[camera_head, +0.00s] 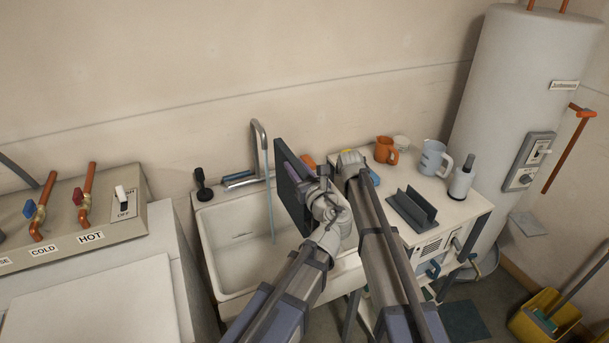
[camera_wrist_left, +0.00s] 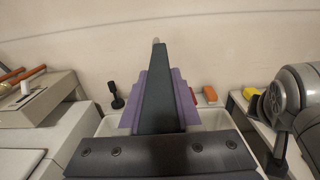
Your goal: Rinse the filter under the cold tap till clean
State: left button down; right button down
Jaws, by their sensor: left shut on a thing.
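The filter (camera_head: 291,190) is a dark, flat panel held upright on edge over the right part of the white sink (camera_head: 233,240). My left gripper (camera_head: 313,166) is shut on it; in the left wrist view the filter (camera_wrist_left: 159,90) shows edge-on between purple fingers. A tall grey tap spout (camera_head: 259,135) stands at the sink's back. A thin blue water stream (camera_head: 269,195) falls from it into the basin, just left of the filter in the head view. I cannot tell whether water touches the filter. My right gripper (camera_head: 352,168) is over the counter; its fingers are unclear.
The counter (camera_head: 455,205) right of the sink holds an orange mug (camera_head: 385,150), a pale jug (camera_head: 433,158), a bottle (camera_head: 462,178) and a dark slotted rack (camera_head: 412,210). COLD and HOT valves (camera_head: 85,200) sit on the left panel. A white tank (camera_head: 525,90) stands right.

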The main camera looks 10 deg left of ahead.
aim_at(226, 179)
jog(key=i+l+u, duration=0.2)
jog(key=u, duration=0.15)
jog(key=i+l+u, duration=0.15)
jog(key=u, duration=0.25)
jog(key=i+l+u, duration=0.1)
jog(key=l+u, duration=0.25)
